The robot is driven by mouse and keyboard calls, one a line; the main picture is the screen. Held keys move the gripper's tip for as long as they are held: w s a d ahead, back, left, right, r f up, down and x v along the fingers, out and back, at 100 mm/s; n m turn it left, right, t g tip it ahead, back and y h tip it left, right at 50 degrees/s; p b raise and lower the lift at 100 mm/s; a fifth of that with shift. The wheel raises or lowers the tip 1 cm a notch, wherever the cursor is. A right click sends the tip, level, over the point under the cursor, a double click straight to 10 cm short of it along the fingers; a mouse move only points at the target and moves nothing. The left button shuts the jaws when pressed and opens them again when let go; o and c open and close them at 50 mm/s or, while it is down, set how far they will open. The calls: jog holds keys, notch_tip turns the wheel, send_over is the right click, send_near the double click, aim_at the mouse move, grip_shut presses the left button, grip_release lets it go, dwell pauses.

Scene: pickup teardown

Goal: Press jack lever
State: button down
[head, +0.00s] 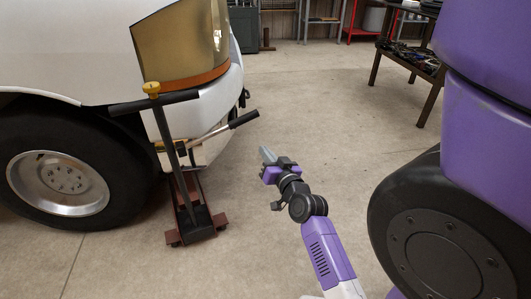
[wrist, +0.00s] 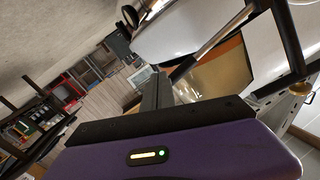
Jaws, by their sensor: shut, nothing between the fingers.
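A floor jack (head: 197,222) with a dark red frame stands on the floor by the front corner of the white pickup (head: 70,50). Its tall black T-handle (head: 165,130) has a yellow knob on top. The jack lever (head: 222,129) is a light metal rod with a black grip, angled up to the right. My gripper (head: 267,155) is shut and empty, to the right of and slightly below the lever's grip, apart from it in the picture. In the wrist view the fingers (wrist: 157,92) are together, and the lever's rod (wrist: 225,32) shows beyond them.
The pickup's wheel (head: 65,175) is left of the jack. A dark workbench (head: 412,62) with tools stands at the back right, and shelves (head: 320,18) line the back.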

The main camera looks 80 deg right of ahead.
notch_tip(320, 180, up, 12)
jog(key=s+d+n+g+p, duration=0.2)
jog(key=g+p, duration=0.1)
jog(key=p, duration=1.9)
jog(key=w+a+n+t+p, duration=0.2)
jog(key=w+a+n+p, duration=0.2)
jog(key=w+p, duration=0.1)
jog(key=shift+a+t, duration=0.2)
jog(key=shift+t, duration=0.2)
jog(key=b, duration=0.2)
send_over(244, 117)
jog(key=a, duration=0.3)
jog(key=shift+s+d+f+b, duration=0.1)
jog(key=shift+s+f+b, duration=0.15)
jog(key=shift+f, duration=0.85)
jog(key=shift+s+d+f+b, duration=0.1)
jog(key=shift+s+f+b, duration=0.1)
jog(key=shift+f, duration=0.85)
